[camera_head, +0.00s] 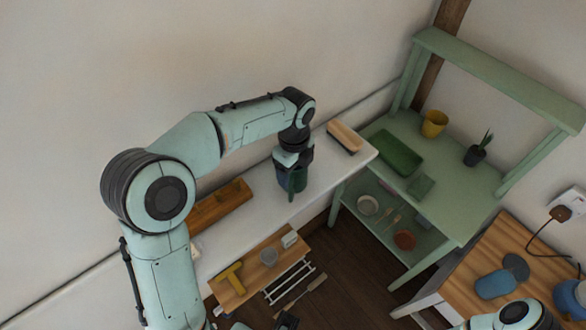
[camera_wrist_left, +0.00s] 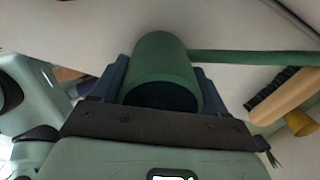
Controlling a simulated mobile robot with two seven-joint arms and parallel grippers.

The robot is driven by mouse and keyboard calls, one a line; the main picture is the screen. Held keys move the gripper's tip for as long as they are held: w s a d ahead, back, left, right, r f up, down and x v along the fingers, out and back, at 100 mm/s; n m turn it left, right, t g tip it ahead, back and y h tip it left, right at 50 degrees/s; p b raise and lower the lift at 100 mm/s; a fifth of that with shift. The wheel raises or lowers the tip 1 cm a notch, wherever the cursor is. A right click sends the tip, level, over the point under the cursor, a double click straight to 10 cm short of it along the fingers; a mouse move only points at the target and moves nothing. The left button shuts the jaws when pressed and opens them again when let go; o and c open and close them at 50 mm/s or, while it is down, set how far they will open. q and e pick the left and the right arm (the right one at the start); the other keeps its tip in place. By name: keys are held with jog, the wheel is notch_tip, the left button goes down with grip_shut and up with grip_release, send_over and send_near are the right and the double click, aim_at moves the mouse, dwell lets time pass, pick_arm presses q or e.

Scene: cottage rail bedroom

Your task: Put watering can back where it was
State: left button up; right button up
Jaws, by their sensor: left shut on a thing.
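The green watering can (camera_head: 291,183) is at the white shelf, between the wooden tray and the brush. My left gripper (camera_head: 292,164) points down and is shut on it from above. In the left wrist view, the can (camera_wrist_left: 165,65) sits between the two blue fingers of the left gripper (camera_wrist_left: 163,85), its dark round opening towards the palm and its long thin spout reaching right. I cannot tell whether its base touches the shelf. A dark part at the bottom edge of the head view may be my right gripper (camera_head: 287,321); its jaws cannot be made out.
The white shelf (camera_head: 335,169) also holds a wooden tray (camera_head: 220,205) and a brush (camera_head: 345,137). A green potting bench (camera_head: 447,170) with a yellow pot (camera_head: 434,123), a green tray (camera_head: 394,153) and a small plant (camera_head: 476,155) stands right. A wooden cart (camera_head: 257,272) is below.

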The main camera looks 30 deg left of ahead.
pick_arm(q)
jog(key=shift+w+a+f, duration=0.1)
jog(key=shift+a, duration=0.05)
jog(key=shift+f, duration=0.15)
jog(key=o, duration=1.4)
notch_tip(320, 180, up, 12)
jog(key=shift+r+p, duration=0.2)
jog(key=shift+p, duration=0.95)
pick_arm(e)
jog(key=r, duration=0.1)
jog(key=w+r, duration=0.1)
jog(key=shift+w+r, duration=0.1)
jog(key=shift+r, duration=0.25)
